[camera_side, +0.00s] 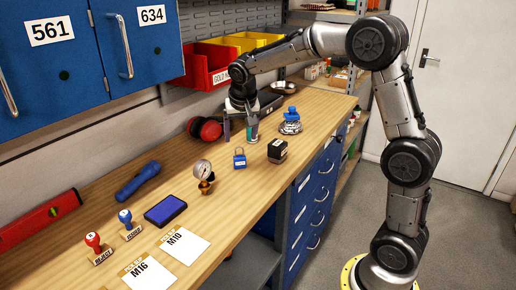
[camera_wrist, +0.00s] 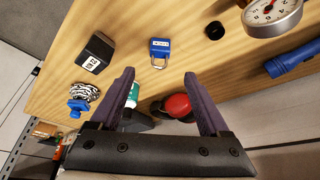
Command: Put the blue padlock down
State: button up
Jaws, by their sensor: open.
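The blue padlock (camera_side: 239,160) sits on the wooden bench with its shackle up in the side view, between the pressure gauge and a black box. It also shows in the wrist view (camera_wrist: 160,46), on bare wood beyond the fingertips. My gripper (camera_side: 240,138) is over the bench, behind the padlock in the side view and apart from it. In the wrist view, the two fingers of my gripper (camera_wrist: 158,76) are spread wide with nothing held between them.
A pressure gauge (camera_side: 203,170), a black box (camera_side: 277,150) and a blue-topped object (camera_side: 290,122) stand around the padlock. Red ear defenders (camera_side: 205,129) lie near the wall. A green-and-white cylinder (camera_wrist: 132,95) shows close by my gripper's finger. Bare wood surrounds the padlock.

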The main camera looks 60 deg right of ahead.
jog(key=s+a+n+y, duration=0.1)
jog(key=s+a+n, duration=0.2)
jog(key=s, duration=0.6)
jog(key=s+a+r+n+t+y, duration=0.1)
jog(key=s+a+n, duration=0.2)
jog(key=s, duration=0.7)
jog(key=s+a+r+n+t+y, duration=0.1)
jog(key=s+a+n, duration=0.2)
jog(key=s+a, duration=0.3)
jog(key=s, duration=0.4)
